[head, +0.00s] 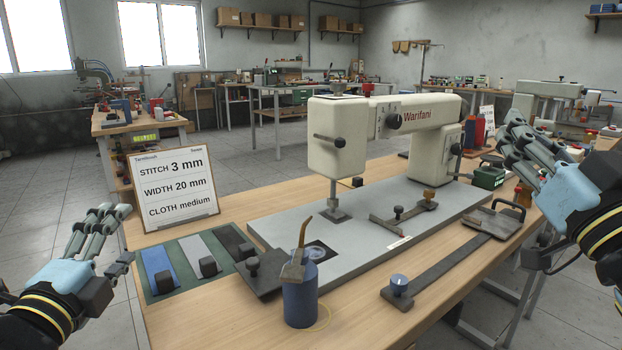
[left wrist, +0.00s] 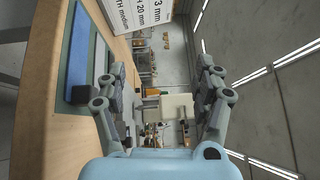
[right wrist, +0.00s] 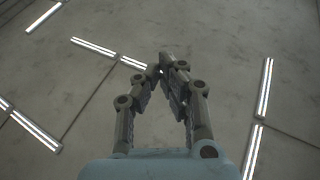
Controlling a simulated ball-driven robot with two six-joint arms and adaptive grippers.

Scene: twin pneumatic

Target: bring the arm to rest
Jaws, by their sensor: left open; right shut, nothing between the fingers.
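My left gripper (head: 118,238) is at the lower left of the head view, off the left end of the table. In the left wrist view its two fingers (left wrist: 168,88) stand wide apart with nothing between them. My right gripper (head: 512,140) is raised at the right of the head view, in front of the table's right end. In the right wrist view its fingertips (right wrist: 167,62) meet, with nothing held. Only wall or ceiling and light strips show behind them.
A cream sewing machine (head: 345,140) stands on a grey plate on the wooden table (head: 190,315). A sign (head: 172,187), a strip tray (head: 165,298), a blue cylinder (head: 300,300) and a flat metal bar (head: 440,272) are on the table. Floor is clear left of the table.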

